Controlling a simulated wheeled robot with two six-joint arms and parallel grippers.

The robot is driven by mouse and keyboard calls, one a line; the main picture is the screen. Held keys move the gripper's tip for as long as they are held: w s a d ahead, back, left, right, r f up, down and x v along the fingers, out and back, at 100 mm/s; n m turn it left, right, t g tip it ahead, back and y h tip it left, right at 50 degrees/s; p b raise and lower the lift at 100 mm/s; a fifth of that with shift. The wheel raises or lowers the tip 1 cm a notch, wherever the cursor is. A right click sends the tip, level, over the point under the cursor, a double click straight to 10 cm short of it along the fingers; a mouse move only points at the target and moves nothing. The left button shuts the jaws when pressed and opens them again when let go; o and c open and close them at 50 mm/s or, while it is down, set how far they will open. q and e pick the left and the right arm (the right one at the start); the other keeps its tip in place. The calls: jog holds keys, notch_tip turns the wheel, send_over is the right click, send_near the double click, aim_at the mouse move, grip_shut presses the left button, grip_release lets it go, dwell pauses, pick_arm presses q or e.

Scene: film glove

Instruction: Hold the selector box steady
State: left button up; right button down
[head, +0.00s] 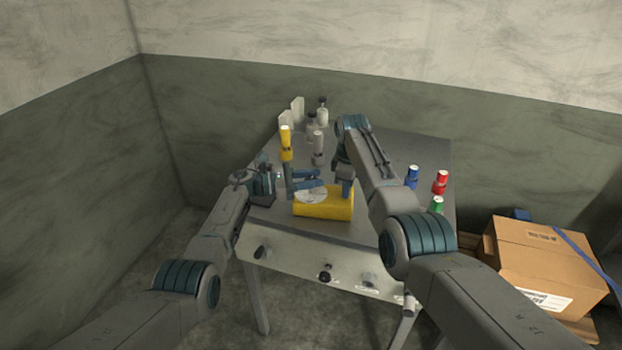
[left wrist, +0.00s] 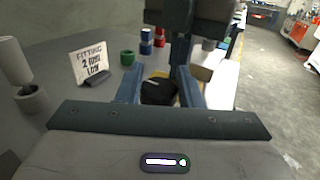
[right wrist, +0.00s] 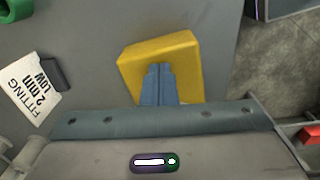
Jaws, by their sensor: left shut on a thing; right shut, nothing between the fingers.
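The selector box (head: 325,207) is yellow and sits near the front of the grey table, with a pale round dial (head: 310,195) on top. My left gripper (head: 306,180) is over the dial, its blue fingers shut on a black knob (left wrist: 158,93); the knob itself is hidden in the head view. My right gripper (head: 346,189) is shut with nothing between its fingers. Its fingertips are at the right end of the box, and in the right wrist view they overlap the yellow face (right wrist: 185,55). Whether they touch it I cannot tell for sure.
Blue (head: 411,176), red (head: 440,183) and green (head: 437,205) cylinders stand at the table's right. A yellow cylinder (head: 286,145), a grey one (head: 318,150) and bottles (head: 322,113) stand behind. A cardboard box (head: 545,265) is right of the table.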

pick_arm(q)
jog(key=shift+d+g, duration=0.1)
jog(key=shift+g, duration=0.2)
jog(key=o, duration=1)
jog(key=shift+s, duration=0.1)
jog(key=shift+c, duration=0.2)
jog(key=v, duration=1.2)
jog(key=shift+s, duration=0.1)
